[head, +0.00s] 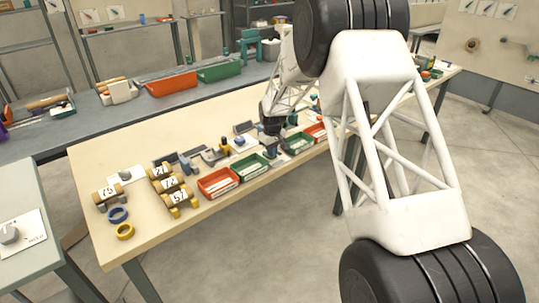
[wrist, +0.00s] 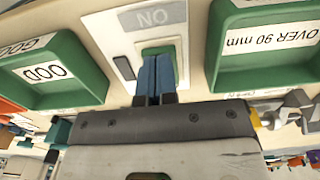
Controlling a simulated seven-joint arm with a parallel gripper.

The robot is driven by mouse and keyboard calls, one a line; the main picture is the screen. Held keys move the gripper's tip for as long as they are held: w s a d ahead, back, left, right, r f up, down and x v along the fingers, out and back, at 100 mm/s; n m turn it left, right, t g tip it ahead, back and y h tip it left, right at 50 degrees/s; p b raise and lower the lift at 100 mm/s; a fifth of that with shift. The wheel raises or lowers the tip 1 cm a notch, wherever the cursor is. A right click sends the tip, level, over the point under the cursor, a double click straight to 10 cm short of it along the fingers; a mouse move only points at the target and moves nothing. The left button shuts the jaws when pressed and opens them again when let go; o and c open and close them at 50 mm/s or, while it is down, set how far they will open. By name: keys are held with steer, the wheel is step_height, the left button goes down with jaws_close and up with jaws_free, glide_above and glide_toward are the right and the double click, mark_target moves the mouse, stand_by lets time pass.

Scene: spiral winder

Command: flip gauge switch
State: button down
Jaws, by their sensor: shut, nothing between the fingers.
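My gripper (wrist: 155,75) is shut and empty, its two blue fingers side by side. In the wrist view the fingertips are at a small green part (wrist: 160,50) on a white plate (wrist: 110,32). The plate carries a grey label reading "NO" and a dark slot. I take the green part to be the switch. The fingers cover much of it, so I cannot tell whether they touch it or which way it is set. In the head view my gripper (head: 271,148) is low over the far part of the workbench, and the switch cannot be made out.
A green tray labelled "OVER 90 mm" (wrist: 213,75) is close on the right in the wrist view. Another green tray (wrist: 92,72) is on the left. In the head view, red trays (head: 218,193), several numbered rolls (head: 172,183) and rings (head: 124,231) are on the bench (head: 95,160).

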steer(key=shift+f, duration=0.2)
steer(key=shift+r, duration=3.5)
